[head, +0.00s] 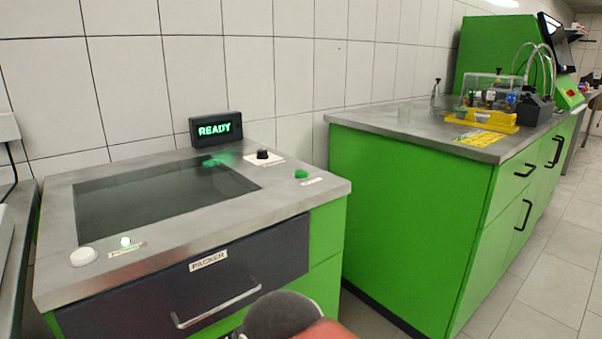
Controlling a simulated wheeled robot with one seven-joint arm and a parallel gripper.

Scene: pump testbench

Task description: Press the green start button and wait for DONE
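The green start button (301,174) sits on the right front part of the grey top of the packer cabinet (300,203), with a small label in front of it. Nothing touches the button. A black display (216,128) at the back edge of this top reads READY in green letters. My gripper is not recognisable in the head view. Only a dark rounded part and a red part of my arm show at the bottom edge, in front of the packer drawer.
A dark glass panel (150,198) is set in the packer top. A black knob (263,155), a white round button (84,257) and a small lit lamp (125,241) surround it. The drawer handle (215,307) sticks out in front. A green cabinet (410,215) with equipment stands right.

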